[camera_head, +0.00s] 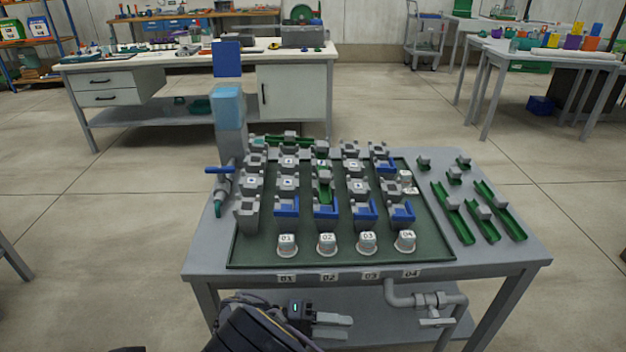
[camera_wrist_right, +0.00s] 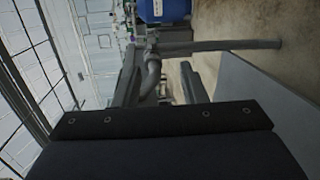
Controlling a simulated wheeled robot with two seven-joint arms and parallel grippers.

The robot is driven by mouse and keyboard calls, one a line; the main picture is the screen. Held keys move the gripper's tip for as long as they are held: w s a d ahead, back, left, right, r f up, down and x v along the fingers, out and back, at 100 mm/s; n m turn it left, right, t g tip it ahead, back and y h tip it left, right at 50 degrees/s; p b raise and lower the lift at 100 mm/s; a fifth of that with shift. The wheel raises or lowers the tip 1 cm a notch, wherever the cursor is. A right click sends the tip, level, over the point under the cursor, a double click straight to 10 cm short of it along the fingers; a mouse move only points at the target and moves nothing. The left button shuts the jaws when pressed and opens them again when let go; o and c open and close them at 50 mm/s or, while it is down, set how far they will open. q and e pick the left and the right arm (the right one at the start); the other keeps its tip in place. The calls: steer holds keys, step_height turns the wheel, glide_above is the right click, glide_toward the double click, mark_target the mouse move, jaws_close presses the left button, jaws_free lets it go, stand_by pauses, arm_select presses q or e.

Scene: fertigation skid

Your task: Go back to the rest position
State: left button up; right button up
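My right gripper (camera_head: 345,326) shows at the bottom middle of the head view, low in front of the table. Its fingers point to the right. In the right wrist view its two fingers (camera_wrist_right: 161,83) stand apart, with nothing seen held between them. A grey pipe (camera_wrist_right: 152,75) shows behind the gap, and I cannot tell how far away. My left gripper is not in view.
The grey skid table (camera_head: 215,262) stands close ahead, with a green tray (camera_head: 335,256) of grey and blue fittings and numbered caps. Green channels (camera_head: 452,212) lie at its right. A pipe with a valve (camera_head: 432,302) hangs under its front edge.

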steer(key=s+d+r+g+y, duration=0.4)
steer(key=d+r+y, duration=0.1)
steer(key=d+y, duration=0.65)
steer(key=s+d+r+m+t+y, duration=0.2)
steer(key=s+d+r+t+y, duration=0.2)
steer(key=s+r+t+y, duration=0.65)
step_height(320, 180, up, 17)
steer(key=s+h+p, duration=0.1)
steer(key=p, duration=1.8)
steer(key=shift+d+h, duration=0.15)
steer(key=shift+h, duration=0.25)
steer(key=shift+s+f, duration=0.1)
